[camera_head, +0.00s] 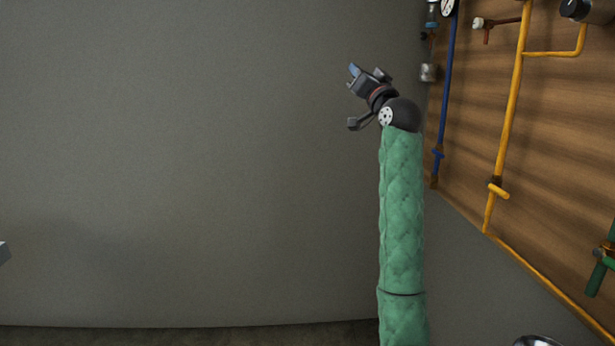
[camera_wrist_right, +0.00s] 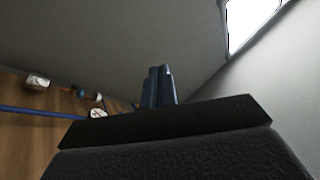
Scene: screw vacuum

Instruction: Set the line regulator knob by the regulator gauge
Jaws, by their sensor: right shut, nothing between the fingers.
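My right gripper (camera_head: 355,72) is raised in front of the grey wall, left of the wooden panel. Its fingers are together and empty, and they also show in the right wrist view (camera_wrist_right: 158,87). A round white-faced gauge (camera_head: 449,7) sits at the panel's upper left edge, cut by the top of the picture. It shows in the right wrist view as a small white dial (camera_wrist_right: 98,113), too small to read. A blue and dark fitting (camera_head: 432,14) is just left of the gauge; I cannot tell if it is the regulator knob. The gripper is apart from both.
The wooden panel (camera_head: 560,160) carries a blue pipe (camera_head: 447,90), a yellow pipe (camera_head: 511,110) and a green fitting (camera_head: 603,258). A metal cylinder (camera_head: 429,72) is at the panel's left edge. A black round part (camera_head: 575,9) is at top right.

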